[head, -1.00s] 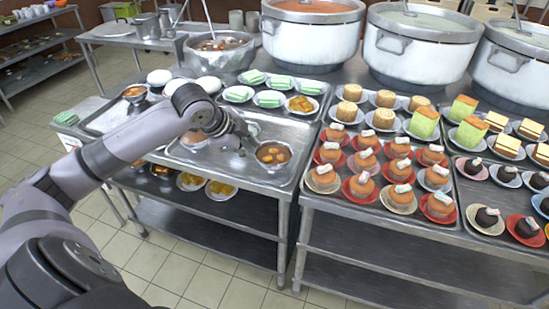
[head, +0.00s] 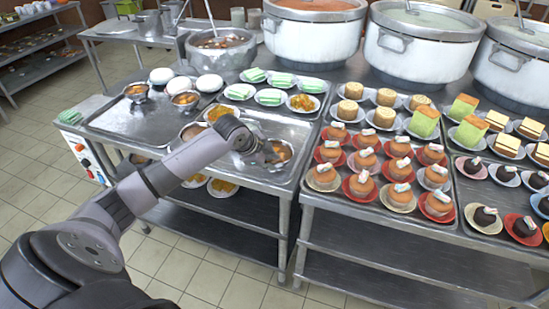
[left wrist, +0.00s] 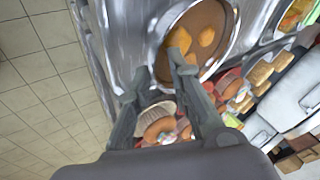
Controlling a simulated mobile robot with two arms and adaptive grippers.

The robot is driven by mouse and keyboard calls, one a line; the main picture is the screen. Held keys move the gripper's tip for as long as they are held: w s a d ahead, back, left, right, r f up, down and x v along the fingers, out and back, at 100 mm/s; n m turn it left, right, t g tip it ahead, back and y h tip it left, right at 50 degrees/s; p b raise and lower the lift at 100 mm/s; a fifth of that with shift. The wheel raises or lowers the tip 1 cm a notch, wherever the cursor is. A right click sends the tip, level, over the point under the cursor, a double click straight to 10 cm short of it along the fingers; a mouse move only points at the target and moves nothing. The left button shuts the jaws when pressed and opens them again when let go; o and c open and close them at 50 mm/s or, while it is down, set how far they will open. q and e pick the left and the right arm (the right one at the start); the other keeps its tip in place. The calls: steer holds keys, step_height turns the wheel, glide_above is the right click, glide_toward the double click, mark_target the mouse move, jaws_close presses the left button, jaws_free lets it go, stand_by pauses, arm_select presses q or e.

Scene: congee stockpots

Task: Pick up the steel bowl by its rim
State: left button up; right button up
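A steel bowl (head: 281,150) of brown liquid with orange chunks sits at the right end of the steel tray on the near counter. It shows large in the left wrist view (left wrist: 209,40), its lower left rim close to my fingertips. My left gripper (head: 268,156) is at the bowl's left side in the head view. In the left wrist view its two fingers (left wrist: 158,76) are apart, with the bowl's rim at or just beyond the gap; I cannot tell whether they touch it. My right gripper is not in view.
Similar bowls (head: 185,98) stand further left on the counter, with plates of green cakes (head: 270,97) behind. A tray of cupcakes on coloured saucers (head: 363,185) lies to the right. Large white stockpots (head: 312,42) stand at the back. Bare tray (head: 295,125) shows behind the bowl.

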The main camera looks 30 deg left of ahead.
arm_select(q)
steer(key=shift+x, duration=1.8)
steer(key=shift+s+a, duration=0.1)
steer(key=shift+c, duration=0.5)
jaws_close()
